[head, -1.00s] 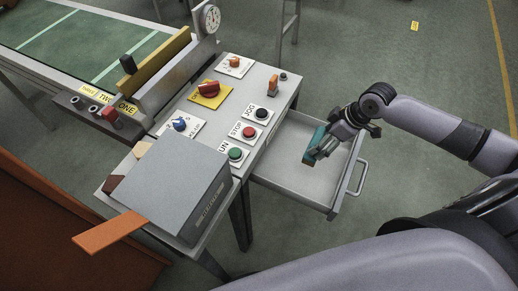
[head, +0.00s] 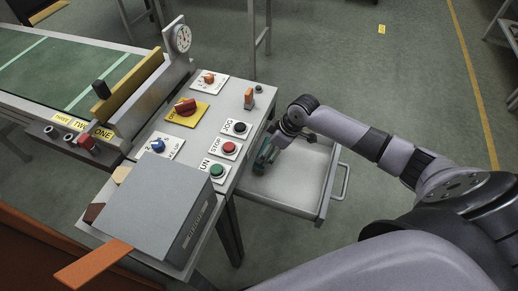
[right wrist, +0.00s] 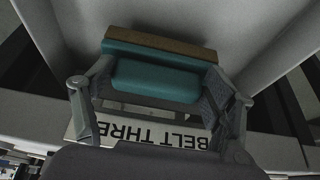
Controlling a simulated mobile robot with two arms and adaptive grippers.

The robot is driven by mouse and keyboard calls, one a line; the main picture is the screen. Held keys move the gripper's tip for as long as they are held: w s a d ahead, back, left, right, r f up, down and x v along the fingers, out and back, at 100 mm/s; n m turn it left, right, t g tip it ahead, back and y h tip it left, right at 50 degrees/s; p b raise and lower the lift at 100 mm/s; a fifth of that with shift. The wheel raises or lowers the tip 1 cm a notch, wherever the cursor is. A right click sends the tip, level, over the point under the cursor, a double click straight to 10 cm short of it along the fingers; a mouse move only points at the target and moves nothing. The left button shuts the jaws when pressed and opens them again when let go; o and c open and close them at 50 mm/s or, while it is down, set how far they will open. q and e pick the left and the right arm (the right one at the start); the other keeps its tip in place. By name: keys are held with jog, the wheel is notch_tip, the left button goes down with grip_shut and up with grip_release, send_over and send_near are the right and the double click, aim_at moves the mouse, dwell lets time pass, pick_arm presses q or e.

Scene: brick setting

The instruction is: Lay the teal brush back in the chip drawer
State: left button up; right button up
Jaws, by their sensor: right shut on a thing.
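The chip drawer (head: 292,190) is pulled out from under the control panel and its grey floor is bare around my gripper. My right gripper (head: 270,154) is inside the drawer's outline, close to the panel side, pointing down. It is shut on the teal brush (head: 264,161). In the right wrist view the teal brush (right wrist: 155,80) lies crosswise between the two fingers, its tan bristle edge (right wrist: 160,50) towards the drawer's pale inside. I cannot tell whether the brush touches the drawer floor. My left gripper is not in view.
The control panel (head: 197,118) with knobs and buttons stands left of the drawer. A grey box (head: 160,205) with an orange strip (head: 95,266) sits at its near end. The drawer handle (head: 342,183) sticks out on the right. A label (right wrist: 150,133) shows close below the brush.

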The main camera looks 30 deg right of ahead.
aim_at(263, 146)
jog(key=w+a+f, duration=0.1)
jog(key=w+a+f+p, duration=0.1)
jog(key=shift+w+a, duration=0.15)
jog(key=shift+w, duration=0.2)
jog(key=shift+f, duration=0.2)
jog(key=o, duration=1.1)
jog(key=shift+s, duration=0.1)
jog(key=shift+f+b, duration=0.25)
jog(key=shift+b, duration=0.45)
jog(key=v, duration=1.7)
jog(key=shift+r+p, duration=0.4)
